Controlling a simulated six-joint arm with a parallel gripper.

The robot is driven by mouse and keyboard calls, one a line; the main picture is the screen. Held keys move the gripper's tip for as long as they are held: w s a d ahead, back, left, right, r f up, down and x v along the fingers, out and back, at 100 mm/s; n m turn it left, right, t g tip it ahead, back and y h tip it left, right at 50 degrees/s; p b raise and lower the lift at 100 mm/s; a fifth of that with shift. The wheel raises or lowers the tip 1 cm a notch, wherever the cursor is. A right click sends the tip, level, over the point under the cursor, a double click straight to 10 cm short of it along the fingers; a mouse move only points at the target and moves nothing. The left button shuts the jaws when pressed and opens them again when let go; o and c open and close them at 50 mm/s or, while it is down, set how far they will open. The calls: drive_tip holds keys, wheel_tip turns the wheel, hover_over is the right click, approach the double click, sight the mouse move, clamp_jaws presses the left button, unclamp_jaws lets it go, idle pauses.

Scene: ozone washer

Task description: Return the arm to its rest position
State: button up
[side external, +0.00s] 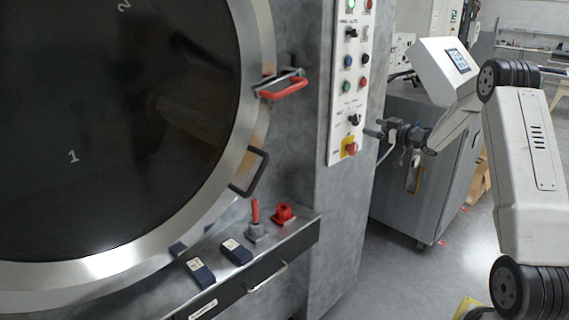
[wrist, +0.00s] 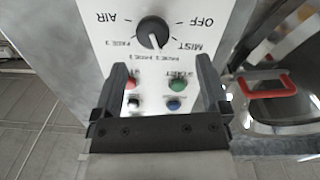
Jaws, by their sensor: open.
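My gripper (side external: 376,133) is in front of the control panel (side external: 336,140), a little right of its lower black knob (side external: 354,119) in the side view. In the wrist view its two dark fingers (wrist: 161,80) are spread with nothing between them. The panel appears upside down there, with the knob (wrist: 153,32) beyond the fingertips. Its white mark points down, close to the MIST label. My arm reaches in from the right, bent at the elbow. The gripper looks apart from the knob.
A red-yellow switch (side external: 350,148) is low on the panel. A red door handle (side external: 283,88) juts out beside the round door (side external: 110,130). A ledge (side external: 225,262) carries a red-handled lever (side external: 255,218) and a red knob (side external: 284,212). A grey cabinet (side external: 412,190) stands behind my gripper.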

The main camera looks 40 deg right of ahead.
drive_tip(key=a+f+m+g+h, duration=0.1)
drive_tip(key=a+f+g, duration=0.2)
drive_tip(key=a, duration=0.7)
drive_tip(key=a+f+m+g+h, duration=0.1)
drive_tip(key=a+f+m+g, duration=0.2)
drive_tip(key=a, duration=0.8)
drive_tip(key=s+a+f+n+g+y, duration=0.1)
drive_tip(key=s+a+f+g, duration=0.2)
drive_tip(key=s+a, duration=0.6)
drive_tip(key=s+a+f+n+g+y, duration=0.1)
drive_tip(key=s+a+f+g, duration=0.3)
drive_tip(key=s+a, duration=0.5)
drive_tip(key=shift+s+g+y, duration=0.3)
drive_tip(key=shift+s+g, duration=0.35)
drive_tip(key=shift+g, duration=0.45)
